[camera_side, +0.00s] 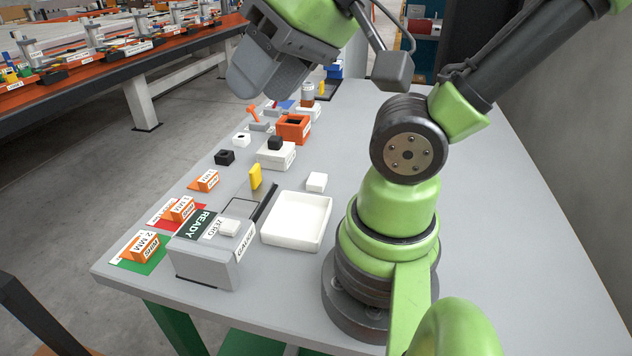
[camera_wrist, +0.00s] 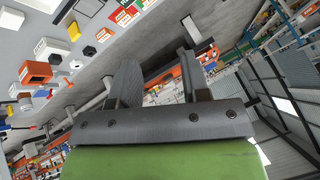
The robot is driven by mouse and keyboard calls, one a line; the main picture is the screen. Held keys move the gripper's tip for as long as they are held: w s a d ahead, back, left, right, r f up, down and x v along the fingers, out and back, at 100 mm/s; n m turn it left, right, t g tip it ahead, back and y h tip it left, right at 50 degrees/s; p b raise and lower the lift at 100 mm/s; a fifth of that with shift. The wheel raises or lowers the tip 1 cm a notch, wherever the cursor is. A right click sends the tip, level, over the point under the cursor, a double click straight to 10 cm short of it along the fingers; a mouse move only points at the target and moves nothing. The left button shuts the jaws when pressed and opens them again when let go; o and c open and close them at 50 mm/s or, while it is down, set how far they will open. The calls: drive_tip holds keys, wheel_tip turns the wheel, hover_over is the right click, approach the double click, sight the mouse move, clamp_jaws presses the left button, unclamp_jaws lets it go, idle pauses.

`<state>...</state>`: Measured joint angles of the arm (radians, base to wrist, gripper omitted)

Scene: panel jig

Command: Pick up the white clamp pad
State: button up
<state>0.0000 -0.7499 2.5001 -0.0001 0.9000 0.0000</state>
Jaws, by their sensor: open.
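A small plain white block (camera_side: 316,182), which looks like the clamp pad, lies on the grey table just behind the white tray (camera_side: 322,222). A white block also shows at the left edge of the wrist view (camera_wrist: 12,20), probably the same one. My gripper (camera_side: 258,78) is raised well above the table's far left part, away from this block. In the wrist view its two grey fingers (camera_wrist: 158,62) stand apart with nothing between them. Nothing hides the block in the side view.
A grey READY box (camera_side: 205,268) stands at the front, with a yellow piece (camera_side: 255,176) behind it. A white box (camera_side: 277,160) bears a black cube, with an orange box (camera_side: 293,130) beyond. Orange gauge blocks (camera_side: 181,209) line the left edge. The table's right side is bare.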

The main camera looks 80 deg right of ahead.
drive_tip(key=o, duration=0.8)
drive_tip(key=shift+c, duration=0.2)
drive_tip(key=w+d+f+m+g+h, duration=0.25)
drive_tip(key=w+d+m, duration=0.4)
drive_tip(key=m, duration=0.35)
drive_tip(key=m+g, duration=0.5)
drive_tip(key=m, duration=1.7)
hover_over(317, 178)
wheel_tip(317, 178, down, 19)
drive_tip(key=f, duration=0.3)
drive_tip(key=shift+s+a+f+y, duration=0.1)
drive_tip(key=shift+s+a+y, duration=0.05)
drive_tip(key=shift+s+y, duration=0.1)
drive_tip(key=shift+w+f, duration=0.2)
drive_tip(key=shift+f, duration=2.9)
